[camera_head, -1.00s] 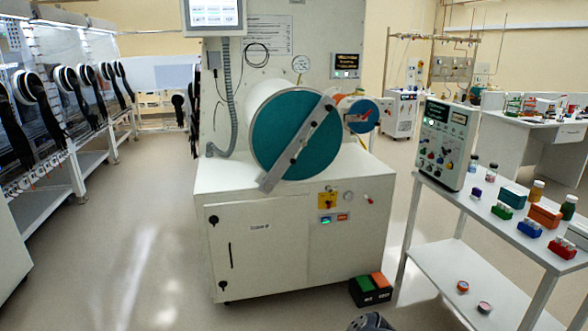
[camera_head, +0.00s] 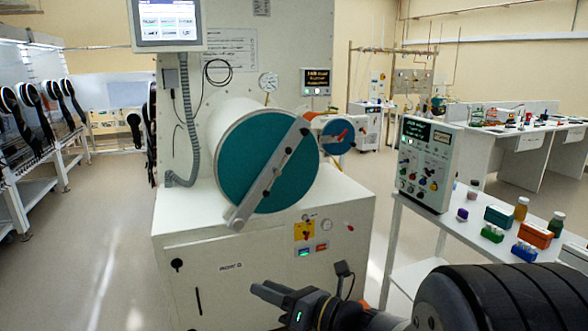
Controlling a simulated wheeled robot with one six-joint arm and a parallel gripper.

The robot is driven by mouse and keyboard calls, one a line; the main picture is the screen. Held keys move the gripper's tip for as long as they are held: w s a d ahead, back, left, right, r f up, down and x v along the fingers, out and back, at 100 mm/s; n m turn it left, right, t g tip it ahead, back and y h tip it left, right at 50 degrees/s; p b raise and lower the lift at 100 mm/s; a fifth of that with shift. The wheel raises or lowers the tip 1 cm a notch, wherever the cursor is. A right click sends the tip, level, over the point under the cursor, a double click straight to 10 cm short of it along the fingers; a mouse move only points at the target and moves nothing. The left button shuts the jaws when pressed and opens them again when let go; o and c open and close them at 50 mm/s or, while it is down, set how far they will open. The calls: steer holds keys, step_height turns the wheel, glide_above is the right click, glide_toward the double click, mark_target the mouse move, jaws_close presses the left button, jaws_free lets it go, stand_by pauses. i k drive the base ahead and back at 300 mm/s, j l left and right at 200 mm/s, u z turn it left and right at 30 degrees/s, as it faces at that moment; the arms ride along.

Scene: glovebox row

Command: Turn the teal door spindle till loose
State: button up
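The large round teal door (camera_head: 240,160) closes the front end of a white cylindrical chamber, in the middle of the head view. A grey bar (camera_head: 254,190) lies slantwise across it, from upper right to lower left. Small dark fittings sit along the bar; the one near the middle (camera_head: 267,173) looks like the door spindle, though it is too small to tell its shape. My gripper (camera_head: 266,290) is low in the picture, in front of the white cabinet and below the door, well apart from it. Its fingers are dark and seen at an angle; their gap is unclear.
A smaller round blue-teal door (camera_head: 337,145) with a red handle sits right of the large one. The white cabinet (camera_head: 190,222) juts out below. A shelf table (camera_head: 468,235) with a control box (camera_head: 424,160) and bottles stands at right. Floor at left is clear.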

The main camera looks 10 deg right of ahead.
mark_target(277, 172)
steer(key=i+j+z, duration=0.3)
steer(key=i, duration=0.3)
steer(key=i+j+z, duration=0.3)
steer(key=i, duration=0.25)
steer(key=i+j+z, duration=0.25)
steer(key=i, duration=0.3)
steer(key=j, duration=0.1)
